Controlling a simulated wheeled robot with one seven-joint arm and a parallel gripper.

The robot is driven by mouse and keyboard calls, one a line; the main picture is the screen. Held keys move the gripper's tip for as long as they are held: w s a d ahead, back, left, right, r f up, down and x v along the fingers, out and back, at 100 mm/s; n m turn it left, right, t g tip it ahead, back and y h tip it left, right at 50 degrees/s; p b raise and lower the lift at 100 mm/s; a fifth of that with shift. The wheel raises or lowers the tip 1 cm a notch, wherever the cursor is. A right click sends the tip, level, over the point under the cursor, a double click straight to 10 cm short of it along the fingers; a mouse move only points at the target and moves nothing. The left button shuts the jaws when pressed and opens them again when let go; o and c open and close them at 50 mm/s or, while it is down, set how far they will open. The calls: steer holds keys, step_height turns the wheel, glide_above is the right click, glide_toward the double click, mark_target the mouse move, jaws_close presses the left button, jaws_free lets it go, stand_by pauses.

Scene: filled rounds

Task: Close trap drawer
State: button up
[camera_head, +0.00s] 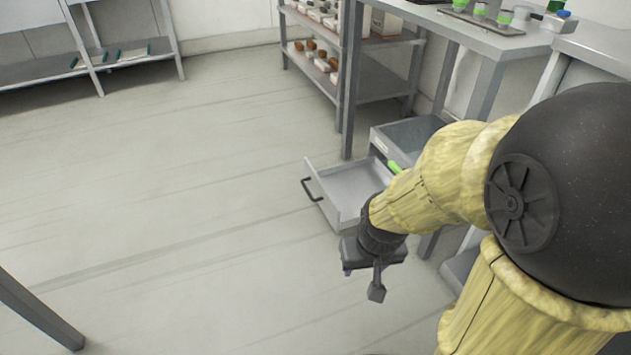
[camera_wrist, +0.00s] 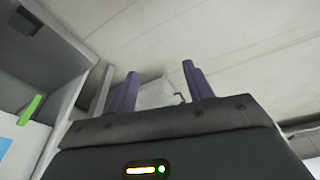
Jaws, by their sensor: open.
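The drawer (camera_head: 350,180) is pulled well out of the low grey cabinet (camera_head: 408,133) under the bench. Its dark handle (camera_head: 312,190) is on the front panel, facing left. My gripper (camera_head: 362,283) is open and empty, in front of and below the drawer in the head view, apart from the handle. My forearm hides the drawer's right part. In the wrist view my two purple fingers (camera_wrist: 160,84) are spread.
A grey table (camera_head: 480,35) with green-labelled cups stands above the drawer; its leg (camera_head: 350,100) rises just behind it. A shelf rack (camera_head: 385,85) stands at the back. A bright green item (camera_head: 394,167) shows by the drawer.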

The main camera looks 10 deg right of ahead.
steer(key=p+v, duration=0.3)
steer(key=w+p+v, duration=0.1)
steer(key=p+v, duration=0.2)
steer(key=w+p+v, duration=0.1)
steer(key=p+v, duration=0.2)
steer(key=v, duration=0.1)
steer(key=shift+w+r, duration=0.1)
steer(key=shift+r, duration=0.25)
jaws_close()
steer(key=shift+f, duration=0.15)
steer(key=shift+w, duration=0.1)
